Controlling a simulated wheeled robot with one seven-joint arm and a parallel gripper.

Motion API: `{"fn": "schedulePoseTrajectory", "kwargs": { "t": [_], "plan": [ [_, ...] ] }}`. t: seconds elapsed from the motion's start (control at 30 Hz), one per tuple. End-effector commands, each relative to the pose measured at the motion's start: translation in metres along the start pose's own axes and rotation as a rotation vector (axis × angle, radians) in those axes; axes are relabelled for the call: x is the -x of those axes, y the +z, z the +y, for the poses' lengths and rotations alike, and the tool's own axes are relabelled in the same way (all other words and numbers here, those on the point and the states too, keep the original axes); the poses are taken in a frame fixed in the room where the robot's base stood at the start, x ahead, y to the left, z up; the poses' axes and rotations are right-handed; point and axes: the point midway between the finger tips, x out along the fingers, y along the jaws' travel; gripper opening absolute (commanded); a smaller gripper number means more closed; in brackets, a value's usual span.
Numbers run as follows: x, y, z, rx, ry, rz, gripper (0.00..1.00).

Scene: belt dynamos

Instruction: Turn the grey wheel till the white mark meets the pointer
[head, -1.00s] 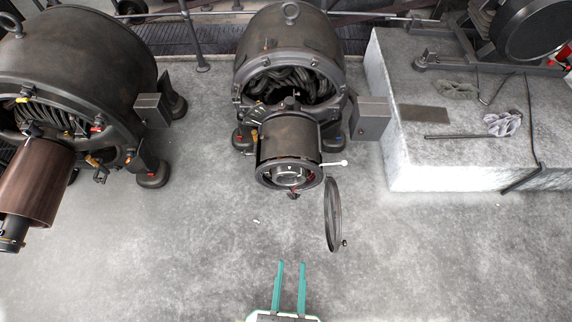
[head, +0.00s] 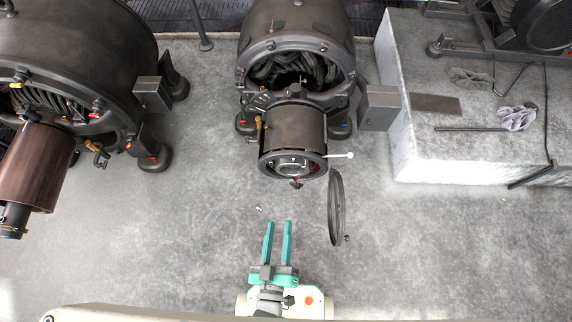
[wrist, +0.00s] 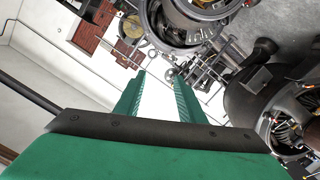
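A dark grey wheel (head: 337,207) stands nearly edge-on to the head view, right of the middle dynamo's round front end (head: 292,164). A small knob (head: 347,238) shows at its lower rim. A rod with a white ball end (head: 350,155) juts out just above the wheel. I cannot pick out a white mark on the wheel or tell which part is the pointer. My gripper (head: 279,226) has two green fingers, spread apart and empty, to the left of the wheel and apart from it. The fingers also show open in the wrist view (wrist: 156,78).
The middle dynamo (head: 300,60) stands behind, with a grey box (head: 379,108) on its right. A larger dynamo (head: 75,60) is at left. A pale block (head: 440,155) carrying tools and cloths is at right. The floor around my gripper is mostly clear, with a small pale scrap (head: 258,208).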

Motion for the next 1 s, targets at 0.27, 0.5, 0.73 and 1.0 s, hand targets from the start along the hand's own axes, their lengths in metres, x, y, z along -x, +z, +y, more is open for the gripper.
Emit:
{"fn": "schedulePoseTrajectory", "kwargs": {
  "t": [0.27,0.5,0.73,1.0],
  "plan": [
    [-0.107,0.057,-0.061,0.550,0.043,0.081,0.36],
    [-0.201,0.110,-0.093,1.042,-0.006,0.181,0.36],
    [-0.261,0.178,-0.098,1.456,-0.112,0.300,0.36],
    [-0.277,0.225,-0.097,1.678,-0.207,0.406,0.36]
  ]
}}
